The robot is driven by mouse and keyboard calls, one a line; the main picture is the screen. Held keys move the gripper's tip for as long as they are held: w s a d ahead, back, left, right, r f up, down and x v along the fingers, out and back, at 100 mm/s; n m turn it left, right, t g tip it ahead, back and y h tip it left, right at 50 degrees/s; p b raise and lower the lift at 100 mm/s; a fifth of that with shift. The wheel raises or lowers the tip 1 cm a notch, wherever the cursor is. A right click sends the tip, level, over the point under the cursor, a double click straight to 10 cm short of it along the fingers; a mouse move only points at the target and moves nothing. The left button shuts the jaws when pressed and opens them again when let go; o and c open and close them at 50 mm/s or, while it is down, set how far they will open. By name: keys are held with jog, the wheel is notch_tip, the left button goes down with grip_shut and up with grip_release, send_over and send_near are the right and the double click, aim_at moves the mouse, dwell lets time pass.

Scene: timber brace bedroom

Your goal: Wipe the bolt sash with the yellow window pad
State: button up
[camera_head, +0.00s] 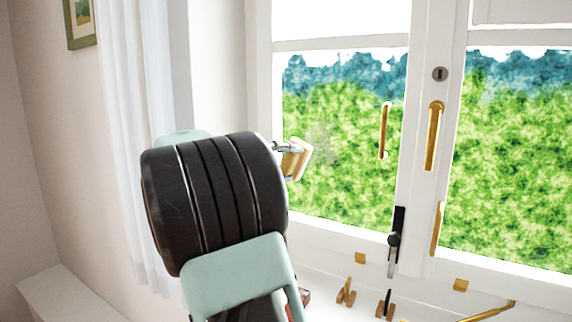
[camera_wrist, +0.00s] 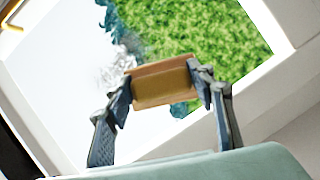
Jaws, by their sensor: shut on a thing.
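The yellow window pad (camera_head: 296,158) is a small tan-yellow block with a pale face, in front of the left part of the glass. In the wrist view the pad (camera_wrist: 162,82) is clamped between both fingers of my gripper (camera_wrist: 163,90), which is shut on it. The left window sash (camera_head: 340,48), white-framed, has a black bolt (camera_head: 395,240) low on its right side; I take it as the bolt sash. A faint greyish smudge (camera_head: 320,143) shows on its glass right of the pad. I cannot tell whether pad and glass touch. My arm hides the sash's lower left.
Brass handles (camera_head: 384,131) (camera_head: 433,136) stand on and beside the middle frame. Brass and black fittings (camera_head: 346,292) (camera_head: 386,304) are on the sill, with a brass stay (camera_head: 490,312) at right. A white curtain (camera_head: 135,130) hangs left. The glass right of the pad is unobstructed.

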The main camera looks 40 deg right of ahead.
jog(key=shift+w+d, duration=0.3)
jog(key=shift+d, duration=0.55)
